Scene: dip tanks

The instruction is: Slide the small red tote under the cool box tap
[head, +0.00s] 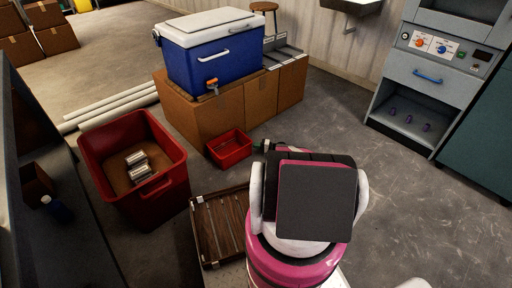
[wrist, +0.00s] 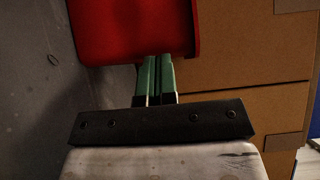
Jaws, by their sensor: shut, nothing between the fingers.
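The small red tote (head: 230,148) is on the floor at the front of a cardboard box, below and slightly right of the orange tap (head: 212,83). The tap is low on the front of the blue cool box (head: 222,62) with a white lid. My gripper (head: 262,146) is at the tote's right side, mostly hidden behind my arm in the head view. In the wrist view its green fingers (wrist: 155,62) are shut together and empty, their tips at the edge of the red tote (wrist: 132,28). I cannot tell whether they touch it.
Cardboard boxes (head: 222,114) carry the cool box. A large red bin (head: 172,187) with metal cans stands to the left. A wooden slatted tray (head: 219,228) lies in front of the small tote. White pipes (head: 118,106) lie behind the bin. Floor to the right is clear.

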